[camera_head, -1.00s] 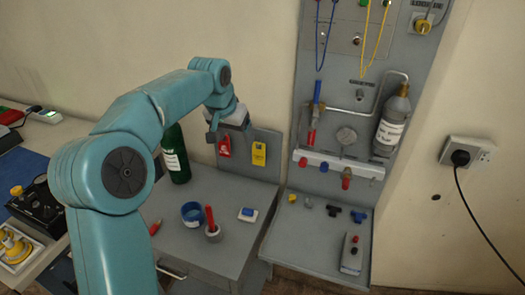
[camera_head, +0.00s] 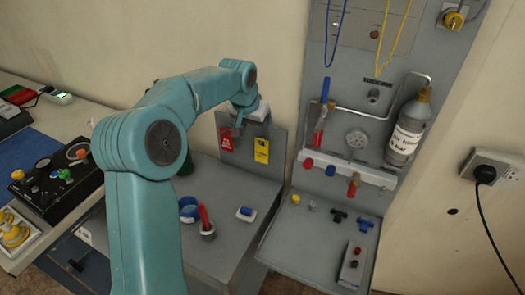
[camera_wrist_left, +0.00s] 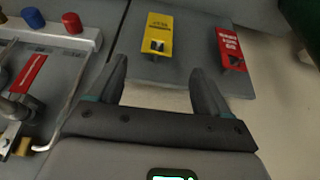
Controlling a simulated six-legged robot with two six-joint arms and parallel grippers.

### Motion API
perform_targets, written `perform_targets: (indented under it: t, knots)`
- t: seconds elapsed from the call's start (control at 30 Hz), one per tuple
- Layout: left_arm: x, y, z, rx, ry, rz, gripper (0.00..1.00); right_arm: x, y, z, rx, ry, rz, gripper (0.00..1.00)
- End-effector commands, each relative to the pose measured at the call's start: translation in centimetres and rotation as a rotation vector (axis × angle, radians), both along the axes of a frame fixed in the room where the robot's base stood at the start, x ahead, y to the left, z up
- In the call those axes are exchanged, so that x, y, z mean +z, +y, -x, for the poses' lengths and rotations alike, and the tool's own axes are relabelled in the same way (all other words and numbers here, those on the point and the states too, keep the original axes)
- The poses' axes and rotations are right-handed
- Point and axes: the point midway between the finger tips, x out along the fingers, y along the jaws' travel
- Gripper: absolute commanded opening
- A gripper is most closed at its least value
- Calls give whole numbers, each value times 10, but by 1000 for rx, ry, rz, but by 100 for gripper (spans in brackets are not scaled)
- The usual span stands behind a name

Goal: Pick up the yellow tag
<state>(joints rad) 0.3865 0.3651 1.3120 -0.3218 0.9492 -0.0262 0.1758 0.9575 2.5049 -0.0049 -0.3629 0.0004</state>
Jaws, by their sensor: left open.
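The yellow tag (camera_head: 262,150) hangs on the upright grey panel behind the small grey table. In the left wrist view the yellow tag (camera_wrist_left: 158,36) lies ahead of my open fingers, with a dark clip or hook at its end. A red tag (camera_head: 226,139) hangs to its left on the same panel; it also shows in the wrist view (camera_wrist_left: 229,47). My left gripper (camera_head: 253,119) is at the panel's top, close to the tags. In the wrist view my left gripper (camera_wrist_left: 158,85) is open and empty, apart from both tags. My right gripper is out of view.
The grey table holds a blue tape roll (camera_head: 189,209), a cup with a red-handled tool (camera_head: 207,229) and a blue-white block (camera_head: 245,213). To the right, a board carries a grey cylinder (camera_head: 408,135), pipes and valves. A black control box (camera_head: 62,180) stands left.

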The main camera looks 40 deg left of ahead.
Motion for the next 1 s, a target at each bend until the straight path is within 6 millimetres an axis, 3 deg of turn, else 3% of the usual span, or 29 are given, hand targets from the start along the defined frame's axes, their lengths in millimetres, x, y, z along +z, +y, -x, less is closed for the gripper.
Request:
perform_targets:
  t: [0.1, 0.37, 0.6, 0.9, 0.97, 1.0]
  knots:
    - [-20, 1, -8, -1, 2, 1, 79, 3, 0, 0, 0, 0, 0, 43]
    - [-41, 3, -18, -1, 2, 0, 79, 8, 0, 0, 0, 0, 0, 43]
    - [-76, 6, -33, -2, 2, 0, 79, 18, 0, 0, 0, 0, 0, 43]
    - [-83, 8, -36, -1, -1, -1, 79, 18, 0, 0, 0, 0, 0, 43]
    - [-82, 8, -36, -1, -1, -1, 62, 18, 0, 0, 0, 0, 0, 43]
    - [-82, 7, -36, -1, -1, -1, 49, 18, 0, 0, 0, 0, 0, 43]
